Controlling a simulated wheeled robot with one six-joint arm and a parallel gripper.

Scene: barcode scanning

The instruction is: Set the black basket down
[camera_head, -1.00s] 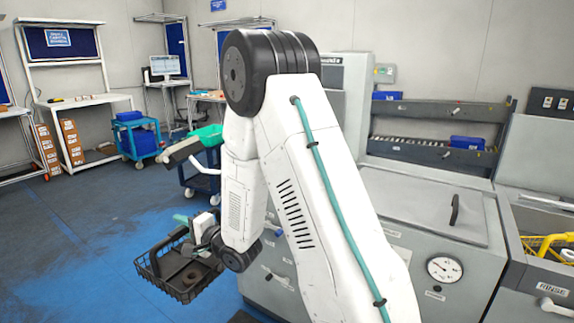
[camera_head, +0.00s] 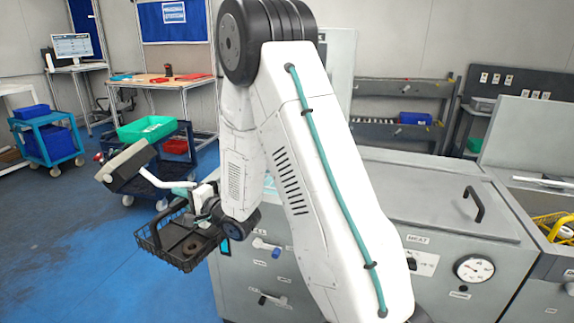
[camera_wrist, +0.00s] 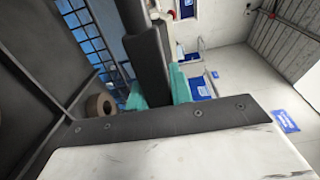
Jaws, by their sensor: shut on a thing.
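The black basket (camera_head: 160,247) hangs in the air in the head view, held over the blue floor left of the grey machine. It is a mesh basket and looks slightly tilted. A dark brown round part lies inside it. My gripper (camera_head: 192,196), with teal fingers, is shut on the basket at its upper edge; the exact grip spot is partly hidden. In the wrist view, the teal fingertips (camera_wrist: 158,92) show beside a dark bar, with the basket's mesh (camera_wrist: 92,42) and the brown ring-shaped part (camera_wrist: 100,105) at left.
A cart with a green bin (camera_head: 147,129) and a red bin stands behind the basket. A blue cart (camera_head: 45,140) is at far left. A workbench (camera_head: 160,82) stands at the back. The grey machine (camera_head: 420,215) fills the right. The floor (camera_head: 90,250) at front left is clear.

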